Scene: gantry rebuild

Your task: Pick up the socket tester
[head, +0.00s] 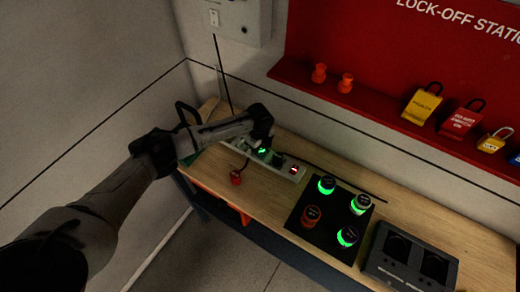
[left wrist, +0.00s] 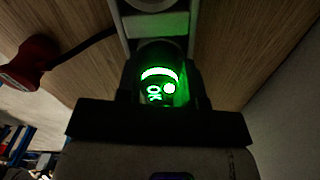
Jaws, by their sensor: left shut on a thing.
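The socket tester (head: 262,151) glows green at the grey socket strip (head: 296,173) on the wooden bench. In the left wrist view the tester (left wrist: 159,88) shows a green band and a lit "OK" face. My left gripper (head: 262,143) is shut on it, with a dark finger on each side. The gripper hides part of the tester in the head view. The tester lines up with the strip (left wrist: 123,28) behind it. I cannot tell whether it is still seated in a socket. My right gripper is not in view.
A red plug-like piece (head: 236,177) on a dark cord lies in front of the strip. A black mat (head: 327,223) holds several round lit pieces. A dark two-bay box (head: 410,262) stands at right. Padlocks (head: 422,106) line the red wall shelf (head: 385,119).

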